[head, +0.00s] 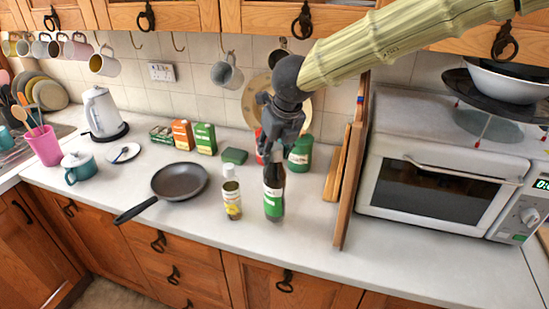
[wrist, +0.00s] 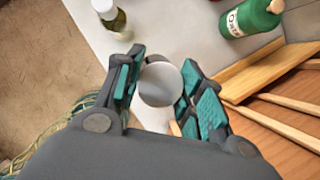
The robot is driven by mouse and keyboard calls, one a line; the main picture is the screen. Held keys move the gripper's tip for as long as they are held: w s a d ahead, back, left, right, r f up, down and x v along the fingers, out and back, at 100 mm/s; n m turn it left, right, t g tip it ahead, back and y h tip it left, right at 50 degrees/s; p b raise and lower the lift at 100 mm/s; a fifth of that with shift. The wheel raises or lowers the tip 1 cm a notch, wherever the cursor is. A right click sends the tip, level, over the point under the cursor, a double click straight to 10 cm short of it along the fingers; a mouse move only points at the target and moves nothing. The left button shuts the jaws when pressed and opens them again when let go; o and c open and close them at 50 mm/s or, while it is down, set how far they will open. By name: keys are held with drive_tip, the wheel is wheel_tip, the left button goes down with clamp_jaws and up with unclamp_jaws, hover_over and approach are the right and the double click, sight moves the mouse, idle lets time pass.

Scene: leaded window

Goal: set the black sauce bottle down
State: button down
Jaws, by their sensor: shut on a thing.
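The black sauce bottle (head: 273,200), dark with a green and white label, is upright in the head view, in the middle of the counter near its front. My gripper (head: 274,160) points down and is shut on the bottle's top. In the wrist view, the pale round top of the bottle (wrist: 160,84) sits between the two fingers of my gripper (wrist: 161,68). The bottle's neck is hidden by the fingers in the head view. Its base is at or very close to the counter (head: 330,275); I cannot tell if it touches.
A white-capped bottle (head: 231,195) stands close at the left, beside a black frying pan (head: 180,181). A green jar (head: 300,155) and a red item (head: 260,148) are behind. Wooden boards (head: 350,170) and a microwave (head: 440,180) stand right. The counter's front right is clear.

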sight(275, 161)
drive_tip(key=shift+w+f+p, duration=0.1)
drive_tip(key=shift+f+p, duration=0.35)
drive_tip(key=shift+f, duration=1.4)
drive_tip(key=c, duration=0.9)
unclamp_jaws()
drive_tip(key=shift+d+r, duration=0.1)
drive_tip(key=shift+r, duration=0.45)
drive_tip(key=b+v, duration=0.1)
drive_tip(key=v, duration=1)
drive_tip(key=shift+b, duration=0.35)
